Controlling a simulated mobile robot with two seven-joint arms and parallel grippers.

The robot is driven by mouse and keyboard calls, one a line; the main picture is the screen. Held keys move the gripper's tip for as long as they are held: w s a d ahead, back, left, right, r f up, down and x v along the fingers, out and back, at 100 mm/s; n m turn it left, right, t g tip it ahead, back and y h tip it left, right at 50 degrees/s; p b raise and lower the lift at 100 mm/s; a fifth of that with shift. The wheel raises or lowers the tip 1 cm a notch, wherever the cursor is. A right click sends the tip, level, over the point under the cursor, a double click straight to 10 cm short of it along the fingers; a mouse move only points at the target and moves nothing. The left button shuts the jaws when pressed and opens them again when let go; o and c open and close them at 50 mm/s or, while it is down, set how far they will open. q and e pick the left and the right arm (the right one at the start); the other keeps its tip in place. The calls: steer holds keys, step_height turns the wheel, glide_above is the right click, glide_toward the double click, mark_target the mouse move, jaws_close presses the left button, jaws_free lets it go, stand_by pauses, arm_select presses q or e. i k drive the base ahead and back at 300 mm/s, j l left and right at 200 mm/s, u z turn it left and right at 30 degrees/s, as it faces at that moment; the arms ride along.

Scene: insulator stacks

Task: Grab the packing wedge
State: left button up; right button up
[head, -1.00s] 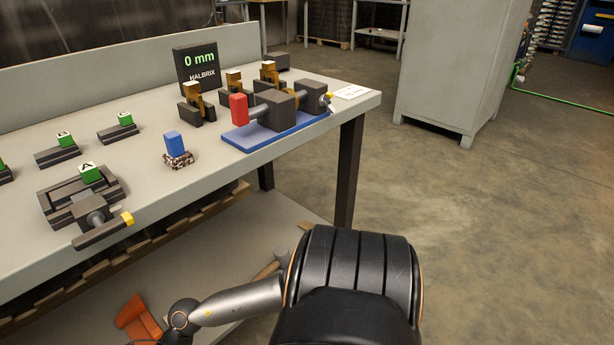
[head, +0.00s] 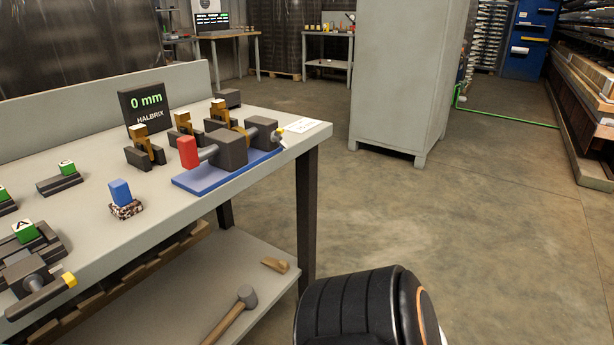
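A small tan wooden piece (head: 274,265), which looks like the packing wedge, lies on the lower shelf (head: 250,262) under the bench, close to the shelf's right end. It is small in the picture and nothing touches it. A mallet (head: 236,310) with a grey head and wooden handle lies in front of it on the same shelf. Neither of my grippers shows in the head view. Only a black rounded part of my own body shows at the bottom, right of the shelf.
The bench top (head: 150,215) carries a blue-based fixture with a red block (head: 188,152), a blue block (head: 120,192), green lettered blocks and a "0 mm" display (head: 146,106). A dark bench leg (head: 306,220) stands beside the shelf. Floor right of the bench is clear up to a grey cabinet (head: 405,80).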

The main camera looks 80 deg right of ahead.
mark_target(282, 266)
steer(key=z, duration=1.55)
steer(key=i+l+z, duration=0.15)
steer(key=z, duration=0.15)
steer(key=i+z, duration=0.3)
steer(key=l+u, duration=0.1)
steer(key=u, duration=1)
steer(key=l+u, duration=0.35)
steer(key=u, duration=0.15)
steer(key=l+u, duration=0.35)
steer(key=u, duration=0.15)
steer(key=k+l+u, duration=0.2)
steer(key=l, duration=0.2)
steer(key=k+l+u, duration=0.1)
steer(key=l+u, duration=0.15)
steer(key=l, duration=0.2)
